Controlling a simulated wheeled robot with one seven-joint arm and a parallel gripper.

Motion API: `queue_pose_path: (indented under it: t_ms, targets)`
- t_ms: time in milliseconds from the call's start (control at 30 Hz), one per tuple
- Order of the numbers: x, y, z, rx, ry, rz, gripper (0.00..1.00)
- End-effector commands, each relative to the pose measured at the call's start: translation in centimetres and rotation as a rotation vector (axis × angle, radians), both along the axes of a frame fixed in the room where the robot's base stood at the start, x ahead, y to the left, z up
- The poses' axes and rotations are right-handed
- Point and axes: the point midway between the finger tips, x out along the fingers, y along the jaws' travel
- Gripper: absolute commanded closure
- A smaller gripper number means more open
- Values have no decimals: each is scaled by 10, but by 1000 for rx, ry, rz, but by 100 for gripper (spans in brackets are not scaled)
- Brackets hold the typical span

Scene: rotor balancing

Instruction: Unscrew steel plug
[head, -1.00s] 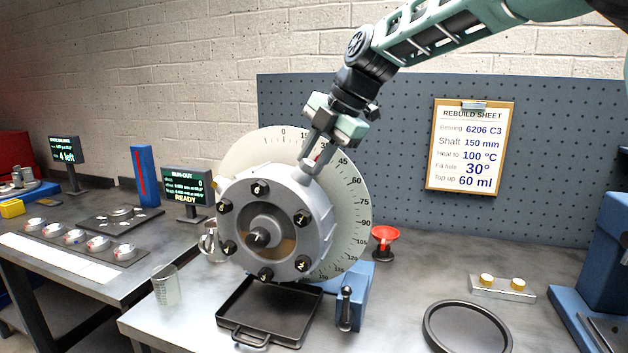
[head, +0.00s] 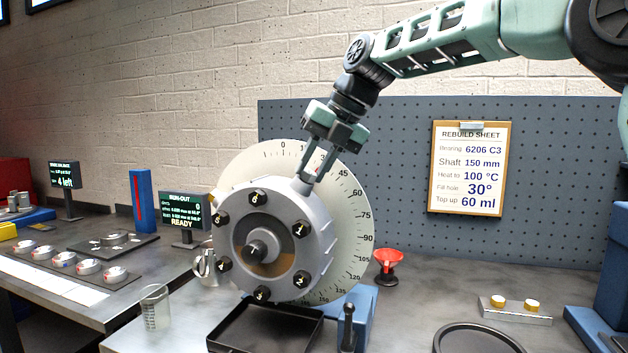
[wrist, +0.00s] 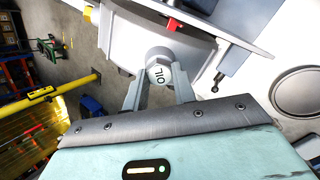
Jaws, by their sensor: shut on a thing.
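The steel plug (wrist: 160,72), a grey hex head marked "OIL", sits on the rim of the round grey housing (wrist: 125,35). In the head view the housing (head: 318,212) stands upright in front of a pale degree dial (head: 352,215), and the plug is mostly hidden by the fingers at its upper right. My gripper (head: 307,178) reaches down from above, its fingers tilted along the plug's direction near the 30° side. In the wrist view my gripper (wrist: 158,82) is shut on the plug, one finger on each side. Whether the plug's thread is loose cannot be seen.
A black drip tray (head: 265,335) lies below the housing. A red funnel (head: 388,262) stands to the right and a glass beaker (head: 155,308) to the left. A rebuild sheet (head: 468,168) hangs on the pegboard. The bench between funnel and capped block (head: 515,310) is clear.

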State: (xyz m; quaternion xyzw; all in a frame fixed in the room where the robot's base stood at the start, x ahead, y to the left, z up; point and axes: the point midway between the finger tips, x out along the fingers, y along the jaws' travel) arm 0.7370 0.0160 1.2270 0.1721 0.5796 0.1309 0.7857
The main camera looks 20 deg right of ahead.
Motion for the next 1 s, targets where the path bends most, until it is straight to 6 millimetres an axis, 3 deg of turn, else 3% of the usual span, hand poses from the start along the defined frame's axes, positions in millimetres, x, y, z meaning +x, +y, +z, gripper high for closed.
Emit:
queue_pose_path:
  t_ms: [100,1000]
  targets:
    - [2,1,-9,-21,-32,68,95]
    - [0,3,-4,-131,-175,399,95]
